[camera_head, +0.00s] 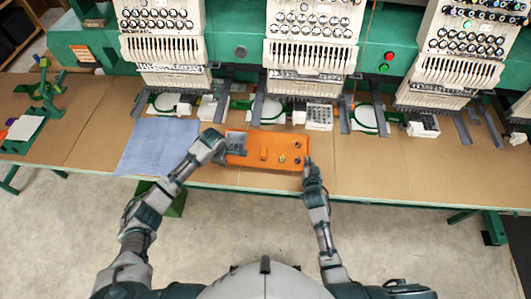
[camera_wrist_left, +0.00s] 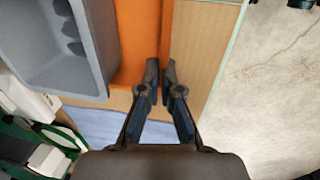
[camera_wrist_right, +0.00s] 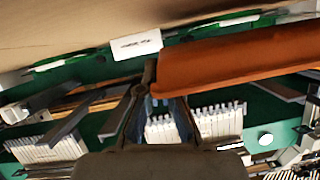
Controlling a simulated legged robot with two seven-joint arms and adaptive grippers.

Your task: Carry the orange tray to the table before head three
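The orange tray (camera_head: 240,160) is near the front edge of the table, before the middle embroidery head. A grey bin (camera_head: 236,141) stands at its left end; several small orange, brass and dark parts sit to the right. My left gripper (camera_head: 224,151) is at the tray's left end. In the left wrist view its fingers (camera_wrist_left: 161,70) are nearly together, with the orange rim between them. My right gripper (camera_head: 308,163) is at the right end. In the right wrist view the tray (camera_wrist_right: 235,60) runs between its fingers and hides one fingertip. I cannot tell whether the tray touches the table.
The brown table (camera_head: 375,178) is clear to the right of the tray. A blue cloth (camera_head: 155,146) lies to the left. Three embroidery heads stand behind, the right one (camera_head: 455,70) furthest along. A white peg block (camera_head: 319,117) and green hoops stand behind the tray.

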